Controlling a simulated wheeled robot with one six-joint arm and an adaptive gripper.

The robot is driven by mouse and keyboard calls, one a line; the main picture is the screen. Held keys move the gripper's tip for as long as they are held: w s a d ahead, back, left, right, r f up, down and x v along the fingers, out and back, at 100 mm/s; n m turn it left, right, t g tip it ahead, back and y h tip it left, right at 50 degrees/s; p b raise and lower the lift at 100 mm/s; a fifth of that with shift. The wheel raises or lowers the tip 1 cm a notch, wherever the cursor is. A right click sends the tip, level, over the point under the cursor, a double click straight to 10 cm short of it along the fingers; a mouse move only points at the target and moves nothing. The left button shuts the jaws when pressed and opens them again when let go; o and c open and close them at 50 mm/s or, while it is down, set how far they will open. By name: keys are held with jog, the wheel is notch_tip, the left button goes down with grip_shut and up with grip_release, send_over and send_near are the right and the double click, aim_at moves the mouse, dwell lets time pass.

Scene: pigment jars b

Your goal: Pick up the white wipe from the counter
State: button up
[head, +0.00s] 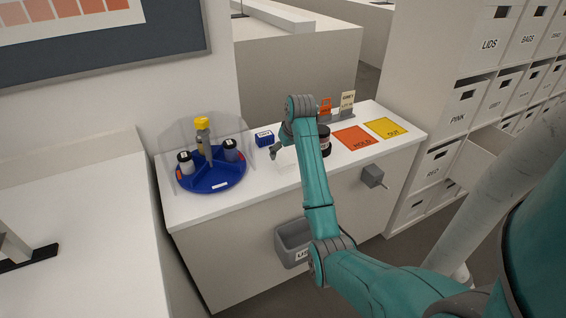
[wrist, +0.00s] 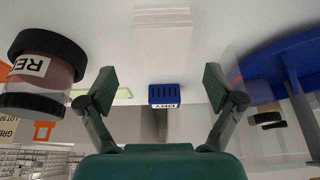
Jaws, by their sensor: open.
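The white wipe (head: 286,158) lies on the white counter (head: 250,188), partly hidden behind my arm in the head view. In the wrist view the wipe (wrist: 163,38) is a pale, layered rectangle at the top middle, hard to tell from the white counter. My gripper (wrist: 158,92) is open, with nothing between its fingers, and the wipe shows beyond the fingertips, apart from them. In the head view my gripper (head: 277,151) is over the counter by the wipe, mostly hidden by my arm.
A blue box (head: 264,139) stands behind the wipe. A blue round tray (head: 212,185) with several jars and a clear shield is left. A black-lidded jar (wrist: 45,65) is close to one finger. Orange (head: 357,139) and yellow (head: 386,128) mats lie right. A grey bin (head: 291,243) is below.

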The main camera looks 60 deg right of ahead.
aim_at(283, 159)
jog(key=shift+x, duration=2.7)
jog(key=shift+w+a, duration=0.1)
jog(key=shift+a, duration=0.1)
jog(key=c, duration=1)
